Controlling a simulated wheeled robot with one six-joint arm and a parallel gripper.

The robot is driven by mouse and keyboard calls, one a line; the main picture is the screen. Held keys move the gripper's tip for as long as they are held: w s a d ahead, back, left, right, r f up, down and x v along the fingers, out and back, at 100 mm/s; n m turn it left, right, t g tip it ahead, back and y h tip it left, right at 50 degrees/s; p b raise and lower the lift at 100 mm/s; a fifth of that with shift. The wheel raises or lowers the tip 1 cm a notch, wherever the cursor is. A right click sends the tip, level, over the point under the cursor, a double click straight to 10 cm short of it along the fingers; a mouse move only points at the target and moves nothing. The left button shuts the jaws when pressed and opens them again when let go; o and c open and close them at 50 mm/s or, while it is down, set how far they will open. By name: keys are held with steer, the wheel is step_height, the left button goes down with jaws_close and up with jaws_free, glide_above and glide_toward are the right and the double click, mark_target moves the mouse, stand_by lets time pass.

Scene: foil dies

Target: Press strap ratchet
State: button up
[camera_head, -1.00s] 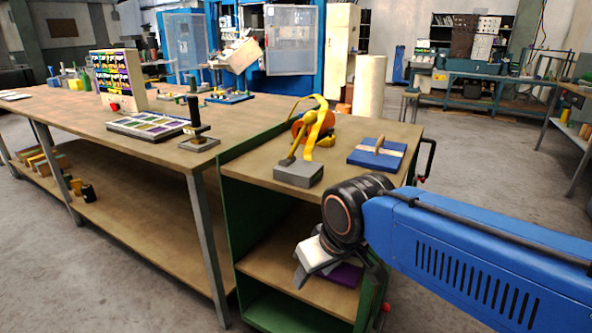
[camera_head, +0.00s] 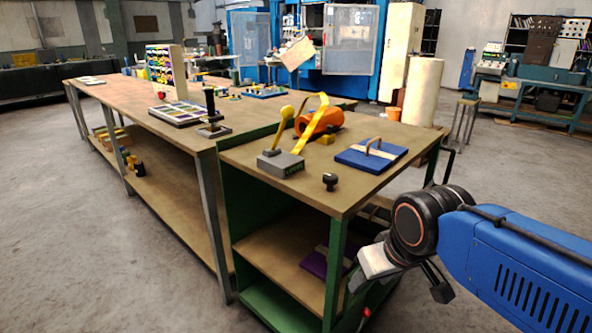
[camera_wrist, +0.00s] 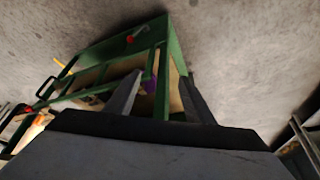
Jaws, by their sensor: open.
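The strap ratchet appears to be the grey block (camera_head: 281,163) with an upright yellow-topped lever (camera_head: 286,113), on top of the green cart. A yellow strap (camera_head: 305,137) stands beside it and arches up by an orange roll (camera_head: 326,119). My gripper (camera_head: 397,284) is low at the right, outside the cart's front right corner and below its top, well apart from the ratchet. In the wrist view my gripper (camera_wrist: 158,100) has its fingers spread, with nothing held between them. The ratchet cannot be made out in that view.
The cart top (camera_head: 258,189) also bears a blue plate (camera_head: 372,157) with a handle and a small black knob (camera_head: 330,181). A purple item (camera_head: 315,263) lies on its lower shelf. A long workbench (camera_head: 178,133) adjoins at left. The concrete floor in front is open.

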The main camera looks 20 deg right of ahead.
mark_target(343, 211)
steer(key=shift+w+r, duration=0.1)
steer(key=shift+r, duration=0.05)
steer(key=c, duration=0.7)
steer(key=shift+n+y, duration=0.4)
steer(key=shift+n, duration=0.1)
steer(key=w+r, duration=0.4)
steer(key=r, duration=0.1)
steer(key=w+a+r, duration=0.1)
steer(key=w+r, duration=0.2)
steer(key=r, duration=0.2)
steer(key=w+a+r, duration=0.1)
steer(key=w+r, duration=0.3)
steer(key=r, duration=0.2)
steer(key=shift+w, duration=0.3)
jaws_close()
steer(key=w+a+r+n, duration=0.1)
steer(key=w+a+r, duration=0.2)
steer(key=w+r, duration=0.8)
steer(key=w+a+r+n+t+y, duration=0.1)
steer(key=w+a+r, duration=0.2)
steer(key=w+r, duration=0.8)
steer(key=shift+r+n+y, duration=0.3)
steer(key=shift+r+n, duration=0.1)
steer(key=shift+r, duration=0.3)
steer(key=shift+w, duration=0.1)
